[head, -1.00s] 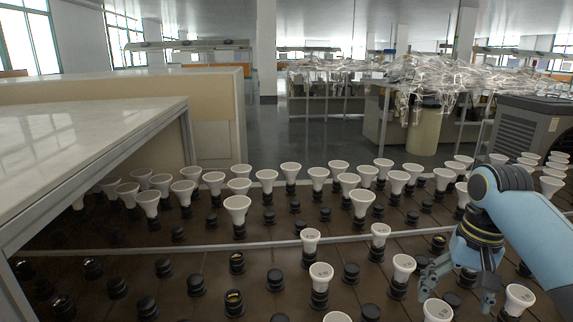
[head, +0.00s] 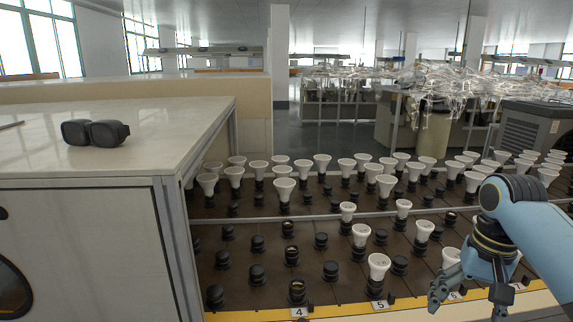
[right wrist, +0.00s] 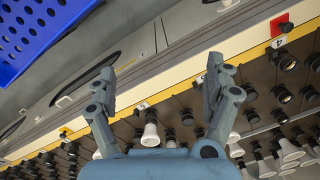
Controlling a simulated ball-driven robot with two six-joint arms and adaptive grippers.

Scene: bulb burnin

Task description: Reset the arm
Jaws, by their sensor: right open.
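My right arm comes in at the right of the head view. Its gripper (head: 467,303) hangs fingers down over the front edge of the bulb rack (head: 345,311). In the right wrist view the gripper (right wrist: 160,78) has its two fingers spread wide with nothing between them. White bulbs and black sockets show beyond and below the fingers there. My left gripper is out of view.
White cone-shaped bulbs (head: 378,266) stand in rows among empty black sockets (head: 257,275). A white-topped cabinet (head: 90,240) stands close at left, with a black object (head: 96,132) on it. A blue crate (right wrist: 35,35) and a red part (right wrist: 281,24) show in the wrist view.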

